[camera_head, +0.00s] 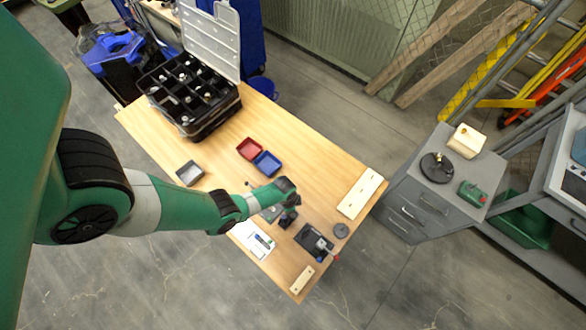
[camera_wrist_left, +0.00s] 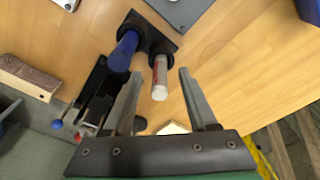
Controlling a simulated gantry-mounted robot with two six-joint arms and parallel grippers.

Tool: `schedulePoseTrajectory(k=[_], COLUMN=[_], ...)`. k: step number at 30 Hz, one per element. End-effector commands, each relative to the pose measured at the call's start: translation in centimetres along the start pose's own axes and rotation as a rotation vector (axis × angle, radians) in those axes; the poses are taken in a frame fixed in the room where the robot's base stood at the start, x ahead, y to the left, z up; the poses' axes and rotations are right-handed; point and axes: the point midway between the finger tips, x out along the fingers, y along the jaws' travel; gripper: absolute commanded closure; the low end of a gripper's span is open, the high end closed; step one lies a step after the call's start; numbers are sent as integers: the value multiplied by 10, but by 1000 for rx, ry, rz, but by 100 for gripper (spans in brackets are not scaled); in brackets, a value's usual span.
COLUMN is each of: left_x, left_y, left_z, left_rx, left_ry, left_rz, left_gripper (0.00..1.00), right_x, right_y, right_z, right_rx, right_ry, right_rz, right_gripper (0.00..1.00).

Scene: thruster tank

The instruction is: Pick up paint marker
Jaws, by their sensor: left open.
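A white cylinder with a red band (camera_wrist_left: 159,78), which looks like the paint marker, stands in a black holder (camera_wrist_left: 163,47) in the left wrist view. A blue cylinder (camera_wrist_left: 123,52) stands beside it in the same holder. My left gripper (camera_wrist_left: 160,72) is open, with one finger on each side of the white cylinder and a visible gap to both. In the head view my left gripper (camera_head: 290,201) is over the table by the dark holder (camera_head: 288,219), and the marker is too small to tell there. My right gripper is not in view.
On the wooden table (camera_head: 315,165) are a black fixture with a red knob (camera_head: 312,239), a white sheet (camera_head: 252,240), a red tray (camera_head: 250,149), a blue tray (camera_head: 267,163) and a grey tray (camera_head: 189,173). An open black organizer case (camera_head: 193,108) stands at the far left.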

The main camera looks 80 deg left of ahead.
Motion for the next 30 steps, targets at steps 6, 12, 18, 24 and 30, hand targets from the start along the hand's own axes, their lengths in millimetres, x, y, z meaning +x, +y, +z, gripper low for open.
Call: schedulePoseTrajectory(k=[6, 12, 18, 24, 30], left_x=[-2, -2, -2, -2, -10], left_y=[0, 0, 0, 0, 0], left_z=[0, 0, 0, 0, -2], left_rx=[0, 0, 0, 0, 1], left_ry=[0, 0, 0, 0, 0], left_rz=[0, 0, 0, 1, 1], left_gripper=[54, 90, 100, 100, 100], right_x=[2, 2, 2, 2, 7], right_y=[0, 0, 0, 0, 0], right_z=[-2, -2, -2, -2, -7], right_rx=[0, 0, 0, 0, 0], right_ry=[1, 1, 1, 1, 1], right_rz=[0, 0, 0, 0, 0], right_gripper=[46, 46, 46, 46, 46])
